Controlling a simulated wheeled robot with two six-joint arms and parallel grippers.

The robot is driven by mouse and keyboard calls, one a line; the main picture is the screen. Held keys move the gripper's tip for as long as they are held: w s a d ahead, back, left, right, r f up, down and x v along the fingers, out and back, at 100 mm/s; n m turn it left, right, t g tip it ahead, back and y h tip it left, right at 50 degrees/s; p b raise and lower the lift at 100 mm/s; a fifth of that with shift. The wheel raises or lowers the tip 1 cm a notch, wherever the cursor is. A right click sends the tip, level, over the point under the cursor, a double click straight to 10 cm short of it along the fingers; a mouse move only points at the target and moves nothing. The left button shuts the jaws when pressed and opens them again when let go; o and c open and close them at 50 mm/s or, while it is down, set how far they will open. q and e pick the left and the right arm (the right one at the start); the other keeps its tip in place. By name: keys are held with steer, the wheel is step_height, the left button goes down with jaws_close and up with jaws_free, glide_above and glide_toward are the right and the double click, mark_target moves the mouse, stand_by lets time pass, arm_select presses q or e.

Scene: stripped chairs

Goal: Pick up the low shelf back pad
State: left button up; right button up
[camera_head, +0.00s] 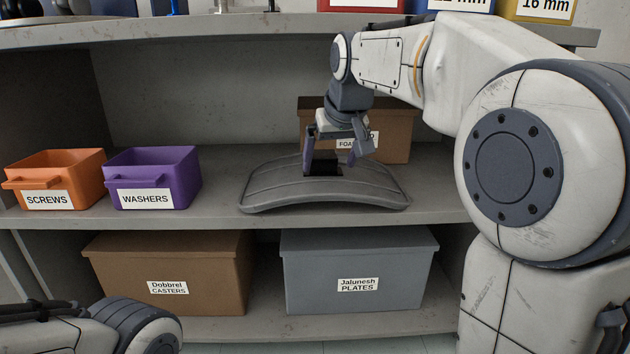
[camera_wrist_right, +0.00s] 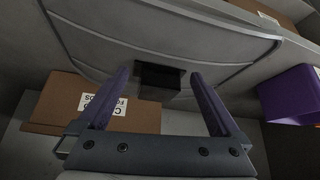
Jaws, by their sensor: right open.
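The grey back pad (camera_head: 270,193), curved and ribbed, lies on the middle shelf near its front edge. A black block (camera_head: 322,168) stands up from its middle. My right gripper (camera_head: 333,162) is above the pad, pointing down, its purple fingers apart on either side of the block. In the right wrist view the open, empty gripper (camera_wrist_right: 158,74) frames the black block (camera_wrist_right: 158,80), with the pad (camera_wrist_right: 215,40) behind it. Whether the fingers touch the pad cannot be told. My left gripper is not in view; only part of that arm shows at bottom left.
An orange screws bin (camera_head: 58,172) and purple washers bin (camera_head: 165,175) stand left of the pad. A brown box (camera_head: 395,135) is behind the gripper. A brown casters box (camera_head: 210,280) and grey plates box (camera_head: 405,275) are below. The upper shelf edge (camera_head: 200,33) hangs overhead.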

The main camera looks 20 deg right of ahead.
mark_target(324, 155)
steer(key=w+b, duration=0.1)
steer(key=w, duration=0.1)
steer(key=w+f+b, duration=0.1)
steer(key=w, duration=0.1)
steer(key=shift+w+d, duration=0.15)
steer(key=shift+w, duration=0.05)
steer(key=shift+w+f+b, duration=0.15)
steer(key=shift+b, duration=0.2)
jaws_close()
